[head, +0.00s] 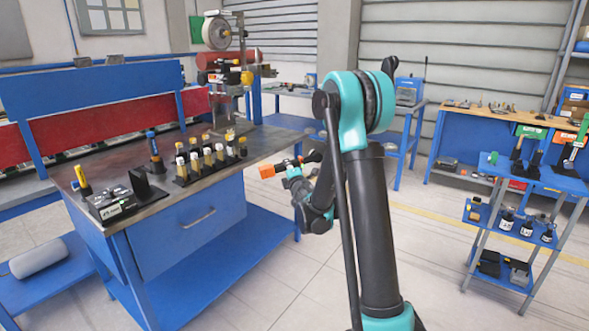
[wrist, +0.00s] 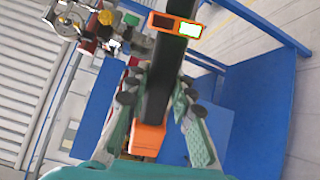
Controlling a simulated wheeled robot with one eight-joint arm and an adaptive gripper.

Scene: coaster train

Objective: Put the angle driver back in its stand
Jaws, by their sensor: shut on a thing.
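My gripper (head: 293,172) is in the air just off the right end of the blue workbench. It is shut on a long dark tool with orange ends, which looks like the angle driver (head: 267,171). In the wrist view the tool's black body (wrist: 160,75) runs between the two fingers of my gripper (wrist: 158,92). An orange frame with a bright panel crosses its far end, and an orange block shows nearer the palm. I cannot tell which holder is its stand; a black angled holder (head: 149,186) on the bench's near left holds no visible tool.
The workbench top (head: 128,221) carries a rack of several yellow-topped bottles (head: 208,165), an upright blue-handled tool (head: 154,150) and a yellow-handled tool (head: 82,180). A blue shelf cart (head: 560,182) with black holders stands at right. Open floor lies between bench and cart.

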